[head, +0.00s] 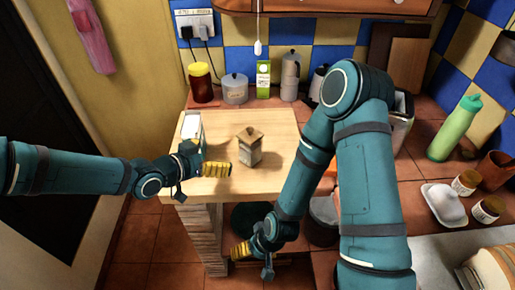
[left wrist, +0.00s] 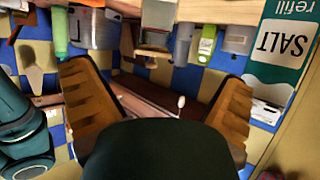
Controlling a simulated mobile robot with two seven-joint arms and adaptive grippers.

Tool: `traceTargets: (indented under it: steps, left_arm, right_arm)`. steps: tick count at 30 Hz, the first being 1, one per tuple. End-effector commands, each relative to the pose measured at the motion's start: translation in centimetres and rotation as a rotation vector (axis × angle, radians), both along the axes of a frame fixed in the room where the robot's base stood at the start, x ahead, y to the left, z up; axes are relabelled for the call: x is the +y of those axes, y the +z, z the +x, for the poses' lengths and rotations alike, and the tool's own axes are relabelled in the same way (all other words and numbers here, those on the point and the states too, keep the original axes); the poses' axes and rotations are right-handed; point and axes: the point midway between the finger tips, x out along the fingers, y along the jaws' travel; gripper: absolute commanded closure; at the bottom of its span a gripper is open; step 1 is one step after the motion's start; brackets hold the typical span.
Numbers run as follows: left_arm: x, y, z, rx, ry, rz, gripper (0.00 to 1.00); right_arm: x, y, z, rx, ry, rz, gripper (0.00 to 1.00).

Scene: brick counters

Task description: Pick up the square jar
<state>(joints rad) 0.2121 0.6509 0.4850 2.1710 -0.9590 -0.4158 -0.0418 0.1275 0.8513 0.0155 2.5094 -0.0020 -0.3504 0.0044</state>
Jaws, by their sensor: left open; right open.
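The square jar (head: 250,147) is a small grey-brown jar with a pointed, roof-like lid. It stands upright on the light wooden worktop (head: 275,125). In the left wrist view, which is upside down, the jar (left wrist: 158,15) appears at the top middle. My left gripper (head: 217,169) is to the left of the jar and a little nearer, apart from it. Its two ridged fingers (left wrist: 158,72) are spread with nothing between them. My right gripper (head: 240,250) is low, in front of the worktop's near edge, well away from the jar; it is open.
A salt box (left wrist: 285,45) stands on the worktop beside my left gripper. The worktop around the jar is clear.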

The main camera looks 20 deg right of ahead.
Motion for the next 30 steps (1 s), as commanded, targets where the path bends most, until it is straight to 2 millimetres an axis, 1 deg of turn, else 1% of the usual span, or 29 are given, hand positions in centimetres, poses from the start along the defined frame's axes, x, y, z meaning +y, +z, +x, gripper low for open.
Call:
traceTargets:
  steps: [4,12,15,21,27,30]
  left_arm:
    - [-1.6,-0.5,0.7,-0.014,-0.012,-0.002,0.01]
    - [-5.6,-2.6,2.8,-0.01,-0.01,0.0,0.01]
    - [-6.5,-3.0,3.4,-0.01,-0.009,0.001,0.01]
    - [-7.5,-3.4,3.8,-0.01,-0.008,0.0,0.01]
    - [-9.9,-5.0,4.6,-0.009,-0.01,0.0,0.01]
    - [-10.8,-5.3,5.2,-0.01,-0.009,0.0,0.01]
  right_arm:
    - [0.0,-0.6,0.0,-0.001,0.001,0.0,0.14]
    - [0.0,-1.7,0.3,-0.007,-0.001,-0.001,0.14]
    - [0.0,-1.9,0.3,-0.008,-0.001,-0.001,0.14]
    - [0.0,-2.1,0.4,-0.009,-0.001,-0.001,0.14]
    - [-0.1,-3.0,0.5,-0.013,-0.003,-0.003,0.14]
    - [-0.1,-3.1,0.6,-0.014,-0.003,-0.003,0.14]
